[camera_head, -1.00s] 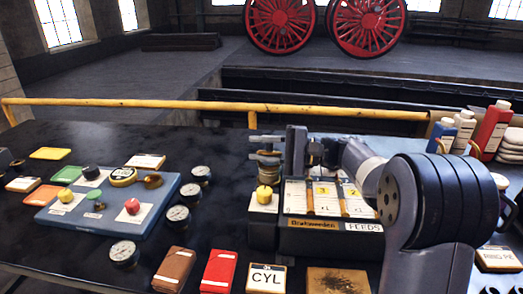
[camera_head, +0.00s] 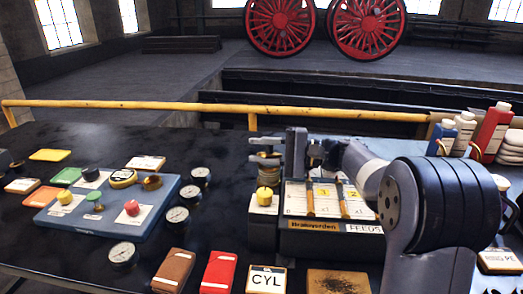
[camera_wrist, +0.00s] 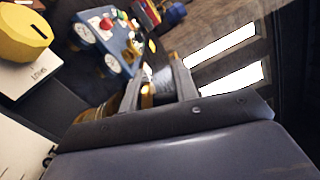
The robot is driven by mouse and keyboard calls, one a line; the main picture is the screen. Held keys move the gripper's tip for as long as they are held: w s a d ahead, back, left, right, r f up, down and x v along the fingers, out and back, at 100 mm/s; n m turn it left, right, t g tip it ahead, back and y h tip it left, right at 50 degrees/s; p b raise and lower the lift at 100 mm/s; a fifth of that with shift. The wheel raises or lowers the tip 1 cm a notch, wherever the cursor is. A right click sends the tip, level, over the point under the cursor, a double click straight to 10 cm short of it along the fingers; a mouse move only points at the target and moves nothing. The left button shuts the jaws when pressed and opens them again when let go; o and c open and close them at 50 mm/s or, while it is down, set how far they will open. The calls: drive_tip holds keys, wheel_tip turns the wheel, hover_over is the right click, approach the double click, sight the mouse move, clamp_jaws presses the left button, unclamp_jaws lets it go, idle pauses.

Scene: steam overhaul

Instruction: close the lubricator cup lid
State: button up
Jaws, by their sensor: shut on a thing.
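My gripper (camera_head: 265,151) reaches left from the arm, above the left end of the black lubricator box (camera_head: 330,243). Its jaws are shut on a brass round part (camera_head: 268,155), which looks like the lubricator cup's lid. In the wrist view the two jaw fingers (camera_wrist: 156,78) stand on either side of a small pale and brass part (camera_wrist: 150,85). The jaws hide most of it, so I cannot tell the lid's angle or whether it meets the cup rim. A yellow knob (camera_head: 264,194) stands just in front of it; it also shows in the wrist view (camera_wrist: 22,36).
A blue board (camera_head: 160,208) with coloured knobs and a brass cup lies to the left. Several round gauges (camera_head: 122,254) stand beside it. Brown and red blocks (camera_head: 218,270) line the front. Bottles (camera_head: 492,132) stand at the back right. A yellow rail (camera_head: 200,106) runs behind the bench.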

drive_tip(key=o, duration=0.8)
